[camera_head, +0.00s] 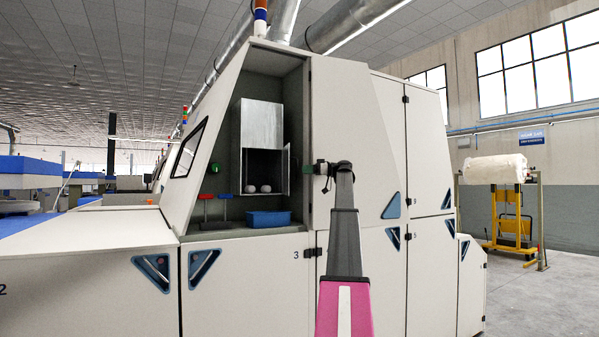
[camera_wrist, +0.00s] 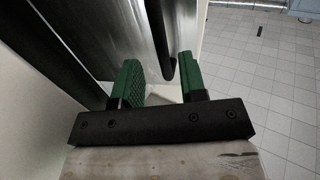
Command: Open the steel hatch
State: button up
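The steel cabinet (camera_head: 262,125) stands inside the machine's open alcove, with a lower opening that shows two pale balls (camera_head: 258,189). The steel hatch (camera_head: 286,170) stands swung outward at the right side of this opening, seen nearly edge-on. In the wrist view its brushed steel face (camera_wrist: 105,35) fills the upper left. A dark bar handle (camera_wrist: 157,35) runs down between my green fingers. My gripper (camera_wrist: 160,65) is open, with the bar nearer the right finger; I cannot tell whether they touch. In the head view my gripper (camera_head: 309,168) is just right of the hatch, partly hidden.
A blue tray (camera_head: 269,219) sits on the alcove floor, left of my arm. Red-handled tools (camera_head: 206,197) and a green knob (camera_head: 214,168) are at the alcove's left. The alcove's right wall panel (camera_head: 345,110) stands close to my gripper. Open tiled floor (camera_wrist: 265,75) shows at right.

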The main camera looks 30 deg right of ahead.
jog(key=v, duration=0.6)
jog(key=shift+d, duration=0.2)
jog(key=shift+s, duration=0.1)
